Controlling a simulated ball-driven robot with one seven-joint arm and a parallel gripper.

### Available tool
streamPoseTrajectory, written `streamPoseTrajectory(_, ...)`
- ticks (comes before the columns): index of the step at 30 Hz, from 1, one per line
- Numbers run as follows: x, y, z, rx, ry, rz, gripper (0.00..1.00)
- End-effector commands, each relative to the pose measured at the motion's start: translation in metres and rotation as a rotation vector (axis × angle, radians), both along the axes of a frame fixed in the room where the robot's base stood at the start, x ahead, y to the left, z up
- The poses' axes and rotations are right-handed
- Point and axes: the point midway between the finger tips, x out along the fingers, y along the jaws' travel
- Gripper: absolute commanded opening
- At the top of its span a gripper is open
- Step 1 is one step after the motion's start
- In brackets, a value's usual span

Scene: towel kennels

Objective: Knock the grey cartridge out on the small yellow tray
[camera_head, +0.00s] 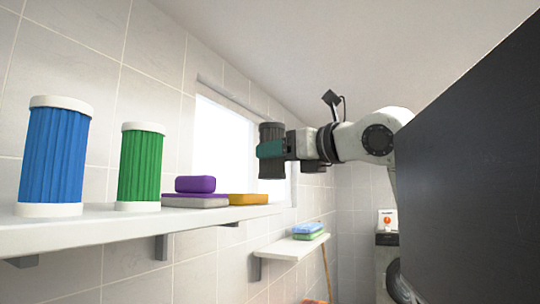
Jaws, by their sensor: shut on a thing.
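The grey cartridge (271,170) is a dark, ribbed cylinder, held upright in the air. My gripper (268,150) is shut on it around the middle, with a teal finger across its near side. The cartridge is above and slightly right of the small yellow tray (248,199), clear of it. The yellow tray is a low, orange-yellow piece at the right end of the upper shelf (120,231). I see it nearly edge-on, so its inside is hidden.
A blue cartridge (54,155) and a green cartridge (140,166) with white caps stand on the shelf. A purple block (195,184) lies on a flat grey-and-purple piece (195,201) beside the tray. A lower shelf (290,248) holds folded blue and green cloths (308,231). A dark panel (470,160) blocks the right.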

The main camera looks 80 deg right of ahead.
Motion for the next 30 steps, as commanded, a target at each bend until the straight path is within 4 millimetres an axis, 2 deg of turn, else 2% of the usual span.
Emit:
streamPoseTrajectory(15, -0.034, 0.008, 0.0, -0.002, -0.001, 0.0, 0.24)
streamPoseTrajectory(30, -0.036, 0.009, 0.0, -0.001, -0.001, 0.0, 0.24)
